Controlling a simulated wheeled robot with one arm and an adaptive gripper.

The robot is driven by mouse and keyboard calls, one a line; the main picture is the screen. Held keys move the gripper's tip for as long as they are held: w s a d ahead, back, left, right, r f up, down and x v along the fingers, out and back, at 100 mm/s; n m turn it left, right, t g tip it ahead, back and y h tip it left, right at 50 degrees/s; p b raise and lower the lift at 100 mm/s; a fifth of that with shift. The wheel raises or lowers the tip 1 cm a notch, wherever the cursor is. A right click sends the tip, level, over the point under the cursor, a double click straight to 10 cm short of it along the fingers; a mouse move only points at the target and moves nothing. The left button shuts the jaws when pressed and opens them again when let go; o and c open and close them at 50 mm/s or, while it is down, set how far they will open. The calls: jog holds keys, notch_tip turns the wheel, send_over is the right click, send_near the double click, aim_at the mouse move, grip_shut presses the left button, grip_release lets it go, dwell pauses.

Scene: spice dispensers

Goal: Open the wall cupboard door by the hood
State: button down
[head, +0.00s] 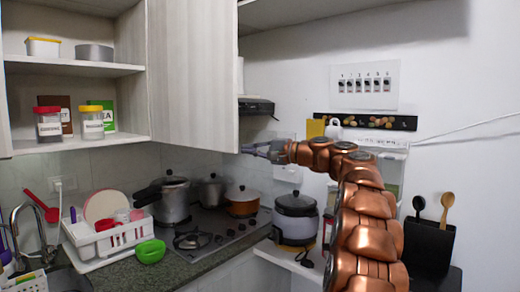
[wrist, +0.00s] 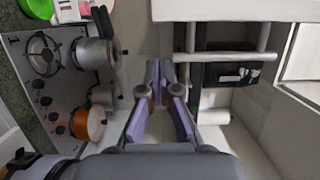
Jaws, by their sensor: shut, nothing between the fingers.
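The wall cupboard (head: 75,68) stands at the upper left in the head view, its shelves exposed on the left. The dark hood (head: 256,107) shows just past the panel's right edge. My gripper (head: 250,149) is near that panel's lower right corner, below the hood. I cannot tell whether it touches the panel. In the wrist view my gripper (wrist: 160,72) has its fingertips together, with nothing held. No handle is visible.
Below are a hob (head: 205,232) with pots, a dish rack (head: 105,235) and a green bowl (head: 150,251). A black utensil holder (head: 427,247) is at the right. Jars stand on the cupboard's lower shelf.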

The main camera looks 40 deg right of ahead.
jog(key=shift+s+a, duration=0.2)
jog(key=shift+a, duration=0.6)
jog(key=shift+s+a, duration=0.2)
jog(key=shift+a, duration=0.55)
